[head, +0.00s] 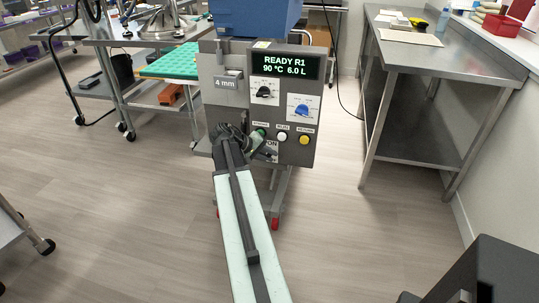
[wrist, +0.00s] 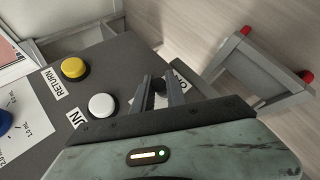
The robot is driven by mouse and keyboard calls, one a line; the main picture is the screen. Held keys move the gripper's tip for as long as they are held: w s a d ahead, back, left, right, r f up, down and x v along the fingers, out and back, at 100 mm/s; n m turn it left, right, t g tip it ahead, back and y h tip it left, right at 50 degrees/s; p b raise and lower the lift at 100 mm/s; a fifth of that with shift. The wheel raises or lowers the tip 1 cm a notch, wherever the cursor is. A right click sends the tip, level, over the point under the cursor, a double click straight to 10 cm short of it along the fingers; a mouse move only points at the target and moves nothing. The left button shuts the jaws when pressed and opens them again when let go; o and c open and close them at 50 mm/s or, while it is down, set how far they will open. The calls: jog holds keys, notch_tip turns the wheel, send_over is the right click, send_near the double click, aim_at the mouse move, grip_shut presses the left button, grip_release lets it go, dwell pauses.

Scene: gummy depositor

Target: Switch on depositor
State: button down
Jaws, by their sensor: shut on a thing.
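The grey depositor (head: 225,62) stands in the middle of the head view. Its display (head: 285,66) reads "READY R1 90 °C 6.0 L". A main switch with an ON label (head: 271,143) sits low on its front panel, largely covered by my gripper (head: 262,150). In the wrist view my gripper (wrist: 160,88) has its two dark fingers close together at the panel's lower part, beside a partly hidden label (wrist: 183,82). The fingers are shut on a dark switch handle there; its exact position is hard to make out.
A white button (wrist: 101,105) and a yellow button (wrist: 75,68) sit close to my fingers. A green button (head: 262,131) and two dials, black (head: 264,91) and blue (head: 300,109), are above. A steel table (head: 440,57) stands right; the floor between is clear.

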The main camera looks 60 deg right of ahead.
jog(key=c, duration=1.3)
grip_release()
jog(key=shift+c, duration=0.2)
jog(key=p+v, duration=0.5)
jog(key=v, duration=0.2)
jog(key=shift+w+a+r, duration=0.15)
jog(key=shift+a+r, duration=0.1)
jog(key=shift+a, duration=0.05)
